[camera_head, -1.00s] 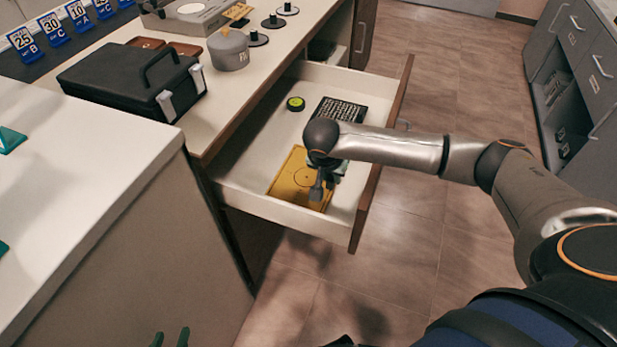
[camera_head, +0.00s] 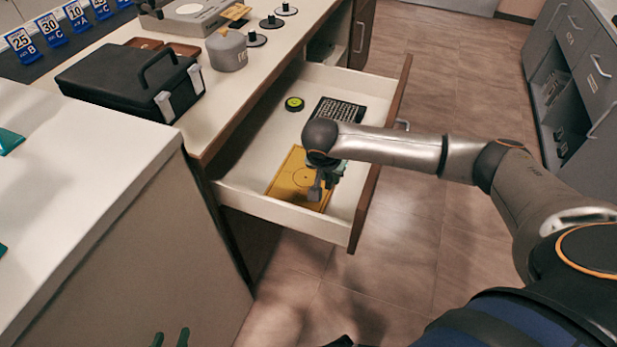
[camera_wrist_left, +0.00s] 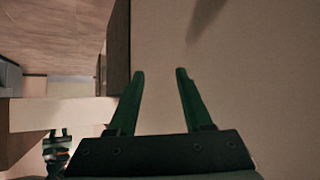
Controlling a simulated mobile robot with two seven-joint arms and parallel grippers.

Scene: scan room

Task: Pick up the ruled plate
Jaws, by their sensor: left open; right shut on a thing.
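A yellow plate (camera_head: 288,178) marked with thin dark lines and a circle lies in the open drawer, near its front-left corner. I take it for the ruled plate. My right gripper (camera_head: 315,192) points down at this plate's right part and is shut on it. The wrist and fingers hide part of the plate, and the contact is hard to see. My left gripper (camera_head: 171,339) is at the bottom edge of the head view. The left wrist view shows its green fingers (camera_wrist_left: 160,78) apart, with nothing between them.
A black case (camera_head: 130,82) and a grey canister (camera_head: 227,50) stand on the counter. A light cabinet (camera_head: 95,190) is at left. Floor right of the drawer is clear.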

